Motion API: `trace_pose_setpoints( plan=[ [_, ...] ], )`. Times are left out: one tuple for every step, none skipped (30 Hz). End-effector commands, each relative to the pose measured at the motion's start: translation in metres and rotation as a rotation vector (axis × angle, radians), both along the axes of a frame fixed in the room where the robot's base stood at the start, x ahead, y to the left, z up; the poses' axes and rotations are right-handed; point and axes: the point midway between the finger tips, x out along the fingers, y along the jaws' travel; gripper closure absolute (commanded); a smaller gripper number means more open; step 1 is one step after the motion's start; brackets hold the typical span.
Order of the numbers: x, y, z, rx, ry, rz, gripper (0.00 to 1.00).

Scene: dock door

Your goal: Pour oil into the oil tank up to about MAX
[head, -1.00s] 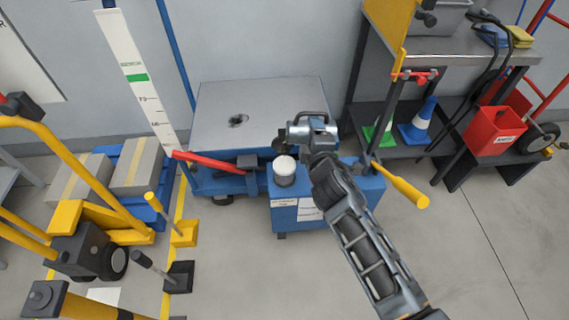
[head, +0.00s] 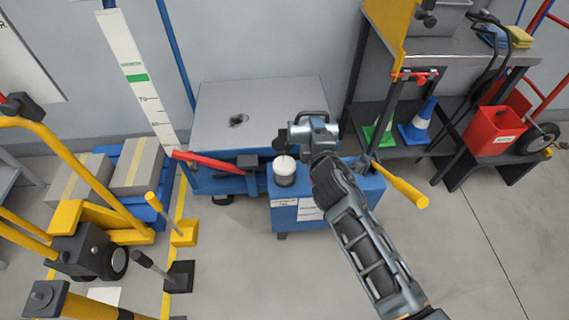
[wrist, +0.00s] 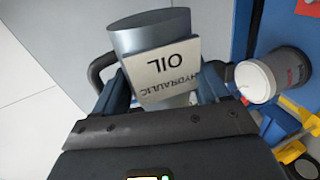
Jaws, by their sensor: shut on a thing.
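My gripper (wrist: 160,108) is shut on a grey metal oil can (wrist: 150,35) with a white label reading "HYDRAULIC OIL". In the head view the can (head: 318,131) is tilted to the left, with its dark spout above a small grey pot with a pale top. This pot (head: 285,172), seemingly the oil tank, stands on the front of a blue lift-table unit (head: 284,215). The wrist view also shows the pot (wrist: 280,75), with small reddish marks on its side too small to read. A thin streak shows between spout and pot. The oil level is unclear.
The grey platform (head: 262,105) lies behind the pot. A red lever (head: 208,161) points left from the unit, and a yellow handle (head: 402,187) is to the right. A shelf with cones and a red bin (head: 494,130) stands right.

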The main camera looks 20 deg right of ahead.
Motion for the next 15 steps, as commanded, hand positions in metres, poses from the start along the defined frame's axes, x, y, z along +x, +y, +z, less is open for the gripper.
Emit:
trace_pose_setpoints(
  plan=[
    [0.0005,0.0003,0.0013,-0.003,-0.001,0.001,0.66],
    [0.0005,0.0004,0.0014,-0.005,0.000,0.001,0.66],
    [0.0005,0.0005,0.0016,-0.007,0.000,0.001,0.66],
    [0.0005,0.0005,0.0017,-0.009,0.001,0.000,0.66],
    [0.0006,0.0006,0.0018,-0.011,0.001,0.001,0.66],
    [0.0006,0.0007,0.0020,-0.013,0.002,0.000,0.66],
    [0.0006,0.0007,0.0021,-0.015,0.003,0.001,0.66],
    [0.0007,0.0008,0.0022,-0.017,0.003,0.000,0.66],
    [0.0006,0.0009,0.0024,-0.019,0.004,0.001,0.66],
    [0.0006,0.0009,0.0025,-0.021,0.005,0.001,0.66],
    [0.0007,0.0010,0.0026,-0.022,0.005,0.001,0.66],
    [0.0007,0.0011,0.0028,-0.025,0.006,0.001,0.66],
    [0.0008,0.0011,0.0030,-0.027,0.007,0.000,0.66],
    [0.0007,0.0012,0.0031,-0.029,0.007,0.001,0.66],
    [0.0008,0.0013,0.0032,-0.031,0.008,0.000,0.66]
  ],
)
